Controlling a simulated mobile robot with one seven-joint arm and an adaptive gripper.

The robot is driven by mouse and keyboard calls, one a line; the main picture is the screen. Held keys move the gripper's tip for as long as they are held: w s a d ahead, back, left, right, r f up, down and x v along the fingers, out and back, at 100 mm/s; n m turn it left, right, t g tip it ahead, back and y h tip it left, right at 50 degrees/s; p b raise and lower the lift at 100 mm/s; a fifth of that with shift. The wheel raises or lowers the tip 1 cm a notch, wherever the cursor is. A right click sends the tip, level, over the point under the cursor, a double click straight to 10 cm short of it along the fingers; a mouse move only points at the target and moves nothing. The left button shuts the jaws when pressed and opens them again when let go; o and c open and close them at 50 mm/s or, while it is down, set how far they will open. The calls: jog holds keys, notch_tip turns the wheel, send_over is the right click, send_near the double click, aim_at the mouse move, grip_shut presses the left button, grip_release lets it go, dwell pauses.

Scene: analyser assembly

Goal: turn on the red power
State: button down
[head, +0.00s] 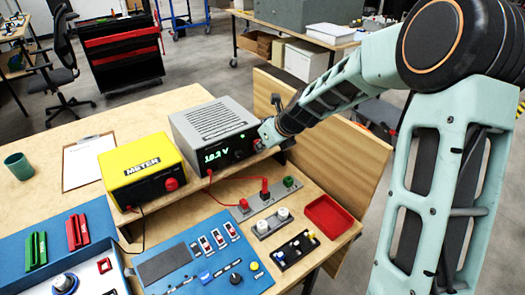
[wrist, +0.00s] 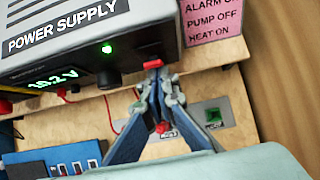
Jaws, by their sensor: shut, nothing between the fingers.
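The grey power supply (head: 212,125) stands on the raised shelf; its green display (head: 216,155) is lit and reads about 18.2 V, though the first digits are hard to read. In the wrist view, the power supply (wrist: 70,38) has a lit green lamp (wrist: 107,48) and a dark knob (wrist: 108,77). A red switch (wrist: 152,64) is at the lower right of its front. My gripper (wrist: 155,82) is shut and empty, its fingertips right at the red switch; I cannot tell whether they touch. In the head view, my gripper (head: 266,134) is at the power supply's right front corner.
A yellow meter (head: 140,170) stands left of the power supply. Below the shelf are a grey strip with a red plug (head: 264,188) and red cable, a green socket (head: 289,182), a red tray (head: 328,216) and a blue control panel (head: 205,262). A wooden side panel (head: 320,135) rises at right.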

jog(key=shift+w+r, duration=0.15)
jog(key=shift+r+p, duration=0.75)
